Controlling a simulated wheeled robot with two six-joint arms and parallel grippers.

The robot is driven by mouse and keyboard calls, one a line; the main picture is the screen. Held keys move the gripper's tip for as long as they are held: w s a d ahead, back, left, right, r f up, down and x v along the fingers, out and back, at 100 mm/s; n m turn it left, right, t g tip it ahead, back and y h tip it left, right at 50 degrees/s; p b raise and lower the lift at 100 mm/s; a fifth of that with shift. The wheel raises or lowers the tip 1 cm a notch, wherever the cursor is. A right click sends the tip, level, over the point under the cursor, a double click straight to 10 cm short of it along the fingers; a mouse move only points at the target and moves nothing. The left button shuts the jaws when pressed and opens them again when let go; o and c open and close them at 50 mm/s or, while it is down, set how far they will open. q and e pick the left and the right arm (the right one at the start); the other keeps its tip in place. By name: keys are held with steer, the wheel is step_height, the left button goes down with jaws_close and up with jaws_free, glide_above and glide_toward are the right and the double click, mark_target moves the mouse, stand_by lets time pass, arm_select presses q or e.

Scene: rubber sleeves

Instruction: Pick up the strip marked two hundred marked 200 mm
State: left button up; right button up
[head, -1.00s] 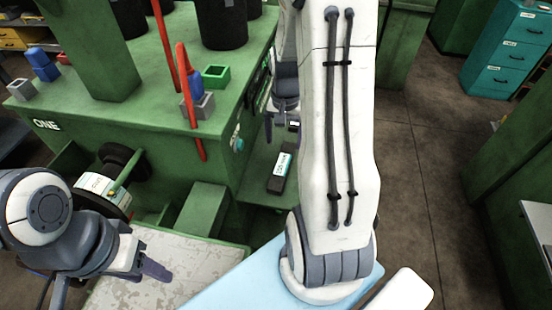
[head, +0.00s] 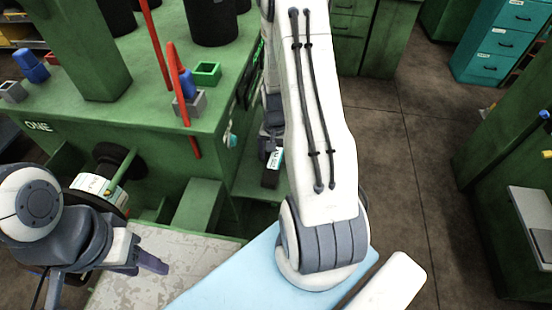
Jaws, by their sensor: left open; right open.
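A dark strip (head: 270,179) with a white and teal label lies on a low green shelf in the middle. The label is too small to read in full, and my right arm and gripper hide part of the strip. My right gripper (head: 267,147) is open at the strip's far end, partly hidden by its own arm; I cannot tell whether it touches the strip. My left gripper (head: 150,262) is open and empty over the worn pale surface at the lower left.
A green machine (head: 150,135) marked ONE stands behind and left of the shelf. On it are red rods, a green square holder (head: 206,73) and black cylinders. A pale blue surface (head: 235,280) lies in front. Teal drawers (head: 498,40) stand far right, with open floor before them.

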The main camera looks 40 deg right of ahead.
jaws_close()
steer(key=shift+r, duration=0.15)
